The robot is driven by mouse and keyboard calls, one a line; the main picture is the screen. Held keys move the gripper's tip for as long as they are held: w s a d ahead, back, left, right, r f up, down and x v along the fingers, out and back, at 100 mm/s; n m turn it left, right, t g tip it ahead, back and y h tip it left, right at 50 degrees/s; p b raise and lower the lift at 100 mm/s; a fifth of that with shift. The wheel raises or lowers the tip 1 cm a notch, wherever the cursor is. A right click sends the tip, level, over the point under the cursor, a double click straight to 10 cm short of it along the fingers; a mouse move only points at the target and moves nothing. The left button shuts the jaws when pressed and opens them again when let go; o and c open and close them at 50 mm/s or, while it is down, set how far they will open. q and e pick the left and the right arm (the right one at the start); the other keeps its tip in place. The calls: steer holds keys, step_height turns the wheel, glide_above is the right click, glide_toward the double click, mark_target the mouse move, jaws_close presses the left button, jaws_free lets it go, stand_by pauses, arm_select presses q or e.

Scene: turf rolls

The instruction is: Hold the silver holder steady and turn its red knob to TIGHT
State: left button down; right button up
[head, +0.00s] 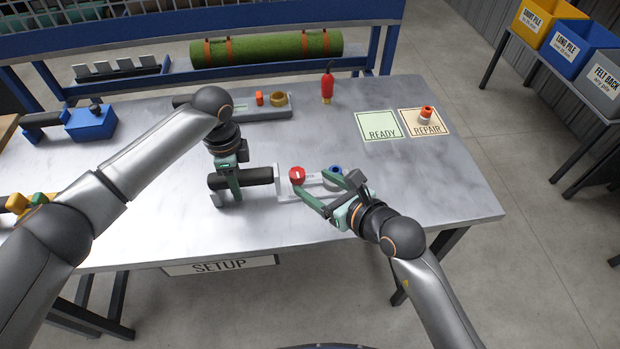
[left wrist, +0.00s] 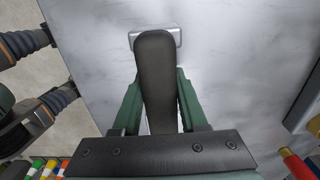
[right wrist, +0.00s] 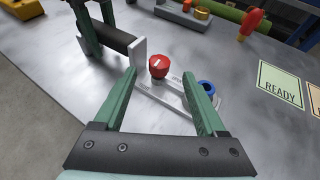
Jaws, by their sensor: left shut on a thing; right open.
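The silver holder (head: 285,188) lies near the table's front edge, with a black handle (head: 254,176) to its left, a red knob (head: 297,175) on top and a blue ring (head: 335,169) at its right. My left gripper (head: 232,184) is shut around the black handle, which also shows between its fingers in the left wrist view (left wrist: 157,80). My right gripper (head: 312,183) is open, its fingers pointing at the knob. In the right wrist view the red knob (right wrist: 159,67), with a white mark, appears between and just beyond the fingertips.
Behind is a grey holder (head: 240,112) with an orange knob and brass ring. A blue holder (head: 91,123) is at left. A red tool (head: 327,88) stands farther back. The READY mat (head: 379,126) is empty; the REPAIR mat (head: 411,128) holds a small orange-topped item.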

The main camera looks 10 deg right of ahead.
steer(key=shift+s+d, duration=0.1)
steer(key=shift+s, duration=0.05)
steer(key=w+a+r, duration=0.1)
steer(key=w, duration=0.1)
steer(key=w+a+r+g+y, duration=0.1)
steer(key=w+a+r+y, duration=0.1)
steer(key=w, duration=0.1)
steer(key=shift+w+a+r, duration=0.1)
steer(key=shift+w+a, duration=0.25)
steer(key=w+a+r+n+g, duration=0.1)
steer(key=w+a+r+g, duration=0.25)
steer(key=r, duration=0.55)
steer(key=w+a+r+n+g, duration=0.2)
steer(key=w+r+g, duration=0.2)
steer(key=r, duration=0.4)
steer(key=n+g+h, duration=0.3)
steer(key=h, duration=0.6)
glide_toward(297, 172)
step_height(297, 172, down, 9)
steer(key=shift+w+d+r, duration=0.1)
steer(key=shift+w, duration=0.1)
steer(key=shift+c, duration=0.3)
